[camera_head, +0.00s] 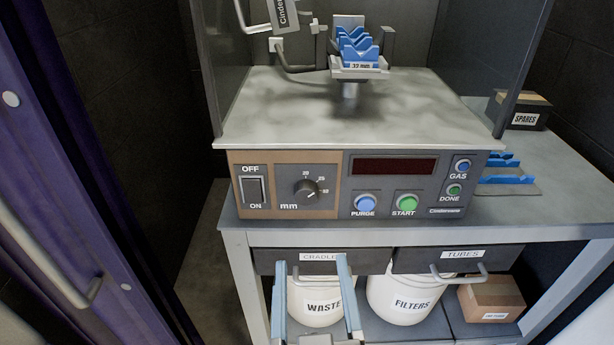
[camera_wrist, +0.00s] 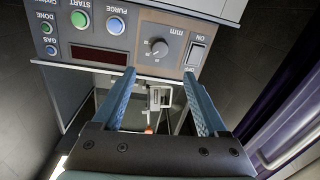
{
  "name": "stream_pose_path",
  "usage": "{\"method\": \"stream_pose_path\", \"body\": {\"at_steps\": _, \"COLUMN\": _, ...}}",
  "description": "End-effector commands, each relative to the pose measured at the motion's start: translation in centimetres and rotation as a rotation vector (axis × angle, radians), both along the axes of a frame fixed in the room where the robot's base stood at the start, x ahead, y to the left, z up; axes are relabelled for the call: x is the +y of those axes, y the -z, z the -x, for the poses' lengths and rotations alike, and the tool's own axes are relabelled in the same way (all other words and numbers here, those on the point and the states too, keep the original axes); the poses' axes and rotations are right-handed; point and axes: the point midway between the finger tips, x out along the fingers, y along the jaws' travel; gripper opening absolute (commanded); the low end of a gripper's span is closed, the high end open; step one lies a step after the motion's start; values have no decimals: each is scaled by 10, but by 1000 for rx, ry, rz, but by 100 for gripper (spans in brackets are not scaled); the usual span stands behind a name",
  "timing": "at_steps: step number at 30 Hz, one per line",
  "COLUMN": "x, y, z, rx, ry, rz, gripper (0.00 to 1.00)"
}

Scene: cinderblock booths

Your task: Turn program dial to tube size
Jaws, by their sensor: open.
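The program dial (camera_head: 306,190) is a black round knob on the brown left part of the machine's front panel, marked "mm". Numbers including 20 and 25 surround its upper right; its pointer is too small to read surely. In the wrist view the dial (camera_wrist: 158,47) shows upside down, beyond my fingertips. My gripper (camera_head: 313,266) is open and empty, below the panel in front of the drawers. It also shows in the wrist view (camera_wrist: 159,74), with the dial roughly between the two blue-grey fingers and apart from them. A blue cradle (camera_head: 359,52) on top carries a "32 mm" label.
An OFF/ON rocker switch (camera_head: 254,190) is left of the dial. A dark display (camera_head: 395,167) and PURGE (camera_head: 365,204) and START (camera_head: 406,203) buttons are right. Drawer handles (camera_head: 459,279) stick out below.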

Motion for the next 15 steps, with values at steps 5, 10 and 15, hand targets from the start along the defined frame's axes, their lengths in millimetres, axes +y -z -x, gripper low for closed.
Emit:
{"method": "stream_pose_path", "body": {"at_steps": 5, "x": 0, "y": 3, "z": -11, "rx": -3, "ry": 1, "rz": 1, "gripper": 76}}
{"method": "stream_pose_path", "body": {"at_steps": 10, "x": 2, "y": 0, "z": -32, "rx": -3, "ry": 1, "rz": -1, "gripper": 76}}
{"method": "stream_pose_path", "body": {"at_steps": 15, "x": 3, "y": -1, "z": -62, "rx": -3, "ry": 0, "rz": 0, "gripper": 76}}
